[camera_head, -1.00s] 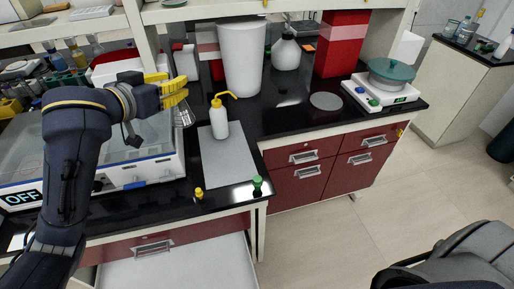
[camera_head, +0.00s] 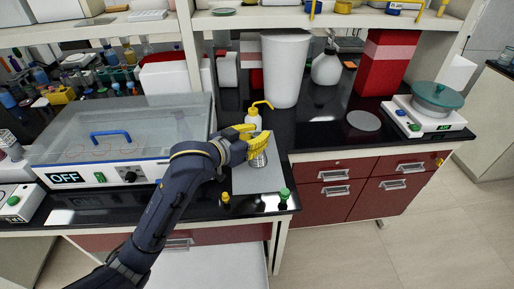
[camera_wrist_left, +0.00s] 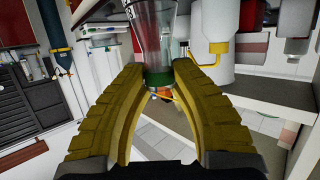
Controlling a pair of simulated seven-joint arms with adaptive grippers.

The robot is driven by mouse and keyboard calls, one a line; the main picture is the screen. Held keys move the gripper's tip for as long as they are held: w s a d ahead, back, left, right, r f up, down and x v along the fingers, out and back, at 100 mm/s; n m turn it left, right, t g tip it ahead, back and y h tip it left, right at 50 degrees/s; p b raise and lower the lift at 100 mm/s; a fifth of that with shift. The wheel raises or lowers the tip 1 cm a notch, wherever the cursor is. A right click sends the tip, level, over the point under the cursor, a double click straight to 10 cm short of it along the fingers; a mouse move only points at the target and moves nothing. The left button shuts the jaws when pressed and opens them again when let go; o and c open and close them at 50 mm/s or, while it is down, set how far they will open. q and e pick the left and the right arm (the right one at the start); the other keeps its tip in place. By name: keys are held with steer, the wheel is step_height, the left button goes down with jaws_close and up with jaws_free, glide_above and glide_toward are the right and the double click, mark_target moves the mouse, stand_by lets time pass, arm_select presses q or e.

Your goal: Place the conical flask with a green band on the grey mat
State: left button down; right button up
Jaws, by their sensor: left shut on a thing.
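My left gripper (camera_head: 262,146) is shut on the conical flask (camera_head: 259,159), which shows only in part below the yellow fingers in the head view. In the left wrist view the clear glass flask (camera_wrist_left: 157,42) sits between the fingertips (camera_wrist_left: 158,75), with a green band around it near the tips. The grey mat (camera_head: 262,183) lies on the black bench, and the gripper and flask are over its middle part. I cannot tell whether the flask touches the mat. My right gripper is not in view.
A white wash bottle with a yellow spout (camera_head: 253,120) stands at the mat's back, close behind the gripper. A yellow tap (camera_head: 226,198) and a green tap (camera_head: 284,196) stand at the bench's front edge. A clear-lidded device (camera_head: 120,135) is left; a white bin (camera_head: 285,70) stands behind.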

arm_select(q)
steer(key=shift+f, duration=2.45)
steer(key=shift+f, duration=0.1)
steer(key=c, duration=1.1)
jaws_free()
steer(key=shift+c, duration=0.2)
steer(key=v, duration=1.2)
